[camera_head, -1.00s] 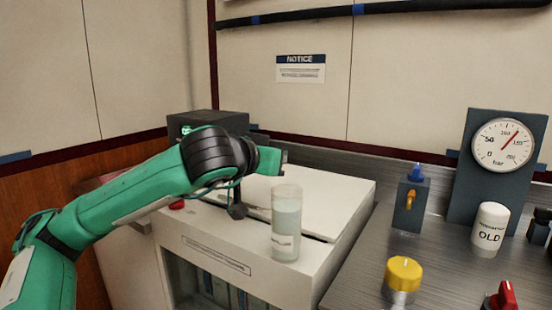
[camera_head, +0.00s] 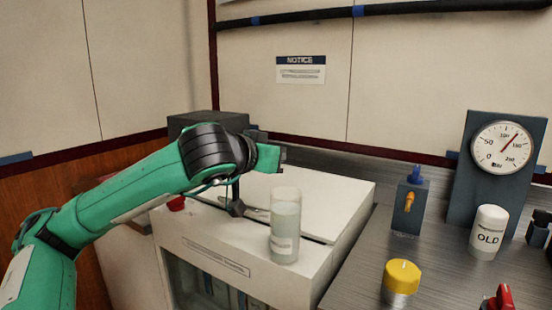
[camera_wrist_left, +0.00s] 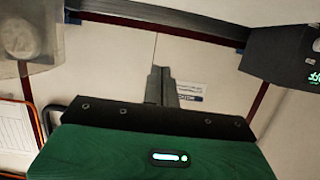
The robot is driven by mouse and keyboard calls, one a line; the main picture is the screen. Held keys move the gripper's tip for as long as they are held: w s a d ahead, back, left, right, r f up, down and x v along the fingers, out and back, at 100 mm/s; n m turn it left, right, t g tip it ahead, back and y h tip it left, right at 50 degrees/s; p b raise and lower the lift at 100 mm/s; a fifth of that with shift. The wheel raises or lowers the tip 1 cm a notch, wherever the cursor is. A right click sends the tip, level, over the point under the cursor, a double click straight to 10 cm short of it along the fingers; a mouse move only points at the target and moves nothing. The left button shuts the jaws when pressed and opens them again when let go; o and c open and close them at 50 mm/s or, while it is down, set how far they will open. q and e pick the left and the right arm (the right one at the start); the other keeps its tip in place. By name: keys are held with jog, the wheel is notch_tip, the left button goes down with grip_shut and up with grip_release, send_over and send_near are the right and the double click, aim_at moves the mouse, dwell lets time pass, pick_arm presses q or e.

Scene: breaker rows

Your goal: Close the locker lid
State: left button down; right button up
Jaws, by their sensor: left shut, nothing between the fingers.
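The white locker (camera_head: 190,240) stands in the middle of the head view. Its white lid (camera_head: 330,195) lies low over the top, looking almost flat, with a dark gap along its front edge. I cannot tell whether it is fully down. My right gripper is out of view.
A clear jar of pale liquid (camera_head: 285,232) stands on the locker's front rim, right of the gripper. A dark box (camera_head: 207,122) sits behind my arm.

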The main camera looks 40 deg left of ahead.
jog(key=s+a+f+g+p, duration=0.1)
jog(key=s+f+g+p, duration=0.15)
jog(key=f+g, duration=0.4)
pick_arm(q)
jog(key=s+b, duration=0.3)
jog(key=s, duration=0.6)
jog(key=shift+s+d+f, duration=0.2)
jog(key=shift+d+f, duration=0.1)
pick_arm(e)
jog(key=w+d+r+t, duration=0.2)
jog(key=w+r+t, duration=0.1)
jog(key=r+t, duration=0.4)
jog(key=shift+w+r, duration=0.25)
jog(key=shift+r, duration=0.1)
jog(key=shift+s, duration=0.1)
